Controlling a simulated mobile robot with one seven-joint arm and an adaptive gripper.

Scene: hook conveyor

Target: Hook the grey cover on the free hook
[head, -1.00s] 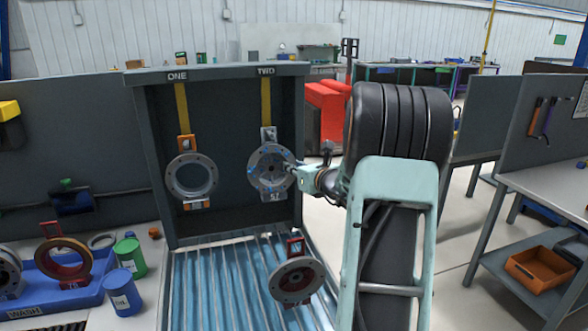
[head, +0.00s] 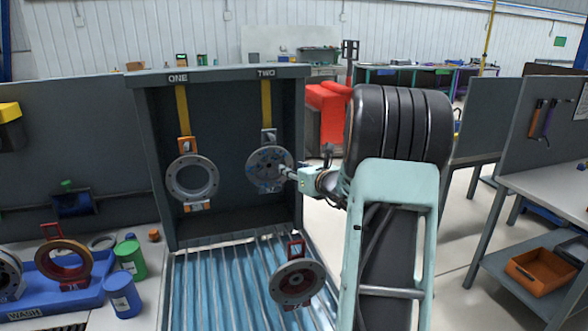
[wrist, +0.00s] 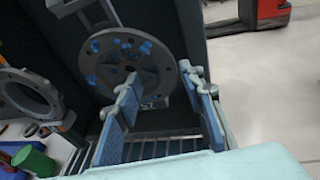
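The grey cover (head: 268,167), a round metal disc with blue marks, is at the TWO position, below a yellow strap (head: 266,102) and a pale bracket (head: 268,136). It also shows in the wrist view (wrist: 112,68), with a pale labelled tab below it. My gripper (head: 285,172) is at the cover's right side. In the wrist view its two blue-padded fingers (wrist: 158,78) are spread apart, with the disc's right part beyond and between them. Whether they touch it, I cannot tell. The hook behind the disc is hidden.
At ONE, a grey ring (head: 192,178) with orange tabs hangs from a yellow strap. A grey disc with a red bracket (head: 297,282) lies on the blue ribbed surface (head: 215,285). Left are a blue WASH tray (head: 85,293), green can (head: 131,258) and blue can (head: 122,293).

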